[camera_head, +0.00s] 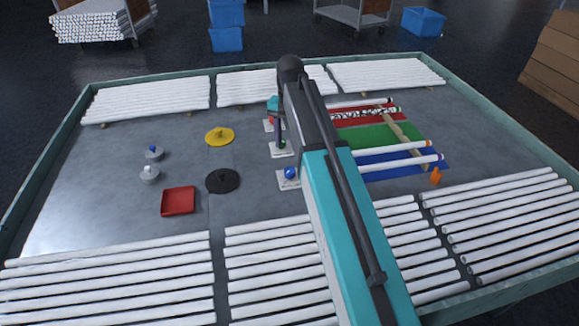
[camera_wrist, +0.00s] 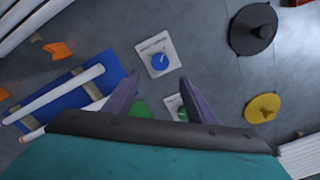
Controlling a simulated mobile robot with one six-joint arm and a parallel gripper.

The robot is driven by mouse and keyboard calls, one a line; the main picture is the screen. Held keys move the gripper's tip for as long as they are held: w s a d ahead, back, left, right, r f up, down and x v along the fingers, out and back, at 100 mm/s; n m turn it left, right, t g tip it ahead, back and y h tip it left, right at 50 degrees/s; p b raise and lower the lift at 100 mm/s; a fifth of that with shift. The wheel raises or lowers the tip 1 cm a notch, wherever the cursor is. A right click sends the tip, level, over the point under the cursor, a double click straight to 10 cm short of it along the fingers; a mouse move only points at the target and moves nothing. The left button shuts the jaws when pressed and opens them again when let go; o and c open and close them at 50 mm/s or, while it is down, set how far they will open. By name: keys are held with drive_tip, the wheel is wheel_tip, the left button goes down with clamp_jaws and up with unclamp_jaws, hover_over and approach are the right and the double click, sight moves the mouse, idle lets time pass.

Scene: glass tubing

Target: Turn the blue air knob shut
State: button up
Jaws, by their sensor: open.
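A blue knob (camera_head: 290,173) with a pale pointer line sits on a small white plate near the table's middle. It shows in the wrist view (camera_wrist: 159,62), on its plate (camera_wrist: 155,46) with lettering too small to read. My gripper (camera_head: 281,140) is open and above the table, beyond the blue knob in the head view. In the wrist view my gripper's (camera_wrist: 161,78) two purple fingers are spread apart with nothing held. The blue knob lies just ahead of the fingertips, apart from them. A green knob (camera_wrist: 181,113) on another white plate shows between the fingers.
A black disc (camera_head: 222,181) and a yellow disc (camera_head: 220,136) with raised centres lie left of the knobs, with a red tray (camera_head: 178,201). White tubes rest on a blue mat (camera_head: 433,170) at right. An orange piece (camera_head: 436,176) stands nearby. Tube rows line the table.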

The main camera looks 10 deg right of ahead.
sight(290, 170)
drive_tip(key=shift+f+p, duration=0.75)
drive_tip(key=shift+f, duration=4.85)
drive_tip(key=c, duration=1)
drive_tip(key=shift+c, duration=0.2)
